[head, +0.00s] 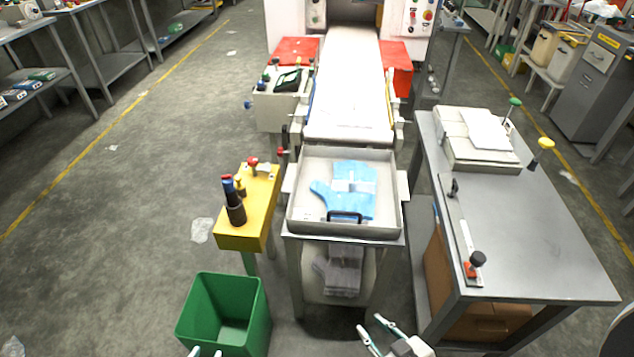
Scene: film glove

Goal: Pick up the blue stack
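The blue stack (357,203), glove-shaped with a pale band around its middle, lies flat in a shallow grey metal tray (297,216) at the end of the conveyor. A dark handle sits at the tray's front, overlapping the stack's near edge. My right gripper (370,323) is at the bottom, in front of and below the tray, with its fingers apart and nothing between them. Only the fingertips of my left gripper (206,352) show at the bottom edge, over the green bin, with a gap between them. Neither gripper touches the stack.
A green bin (188,323) stands at bottom left. A yellow stand (240,240) with a dark bottle-like object is left of the tray. A grey table (530,240) with a sealer-like device is at right. Grey gloves (340,277) lie on a shelf under the tray.

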